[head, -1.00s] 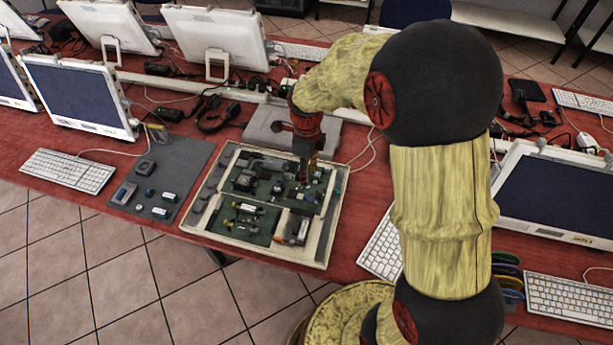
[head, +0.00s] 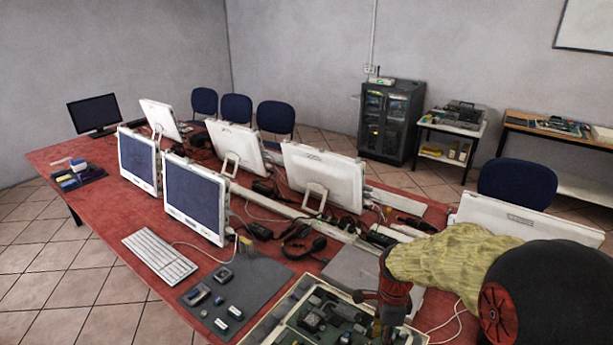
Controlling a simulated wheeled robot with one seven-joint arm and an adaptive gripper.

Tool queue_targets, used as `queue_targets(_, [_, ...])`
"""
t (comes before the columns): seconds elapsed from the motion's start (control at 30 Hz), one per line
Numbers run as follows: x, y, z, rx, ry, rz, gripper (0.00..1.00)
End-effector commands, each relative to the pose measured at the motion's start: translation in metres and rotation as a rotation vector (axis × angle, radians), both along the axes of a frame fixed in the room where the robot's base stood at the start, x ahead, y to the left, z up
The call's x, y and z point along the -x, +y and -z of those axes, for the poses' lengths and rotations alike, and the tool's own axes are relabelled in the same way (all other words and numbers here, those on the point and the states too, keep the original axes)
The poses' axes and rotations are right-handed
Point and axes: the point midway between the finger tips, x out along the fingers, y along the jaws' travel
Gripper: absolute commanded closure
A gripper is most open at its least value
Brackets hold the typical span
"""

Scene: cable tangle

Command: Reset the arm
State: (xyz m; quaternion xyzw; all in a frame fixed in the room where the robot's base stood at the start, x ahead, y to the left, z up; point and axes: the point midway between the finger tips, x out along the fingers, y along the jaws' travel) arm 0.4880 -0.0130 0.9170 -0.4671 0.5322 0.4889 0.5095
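My arm, with a yellow link and a dark joint, enters at the lower right of the head view. Its red wrist section points down over the tray of circuit boards (head: 262,328). My gripper (head: 387,328) is a small dark shape at the bottom edge, over the right part of the tray. Its fingertips are not clear, so I cannot tell whether it is open or holds anything. The lower part of the tray is cut off by the frame.
The red table (head: 100,222) carries several monitors, a keyboard (head: 160,255), and a grey mat (head: 262,277) with small parts left of the tray. Headphones (head: 302,240) and cables lie behind. A dark cabinet (head: 391,122) and blue chairs (head: 237,115) stand farther back.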

Motion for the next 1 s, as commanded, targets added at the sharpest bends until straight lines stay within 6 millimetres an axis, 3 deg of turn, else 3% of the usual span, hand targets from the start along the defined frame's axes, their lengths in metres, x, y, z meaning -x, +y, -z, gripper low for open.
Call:
queue_targets(0.17, [0.024, 0.001, -0.005, -0.018, 0.024, -0.317, 0.67])
queue_targets(0.37, [0.049, 0.002, -0.032, -0.033, 0.004, -0.68, 0.67])
queue_targets(0.7, [0.105, 0.006, -0.102, 0.016, -0.094, -1.3, 0.67])
queue_targets(1.0, [0.157, 0.009, -0.158, 0.155, -0.21, -1.626, 0.67])
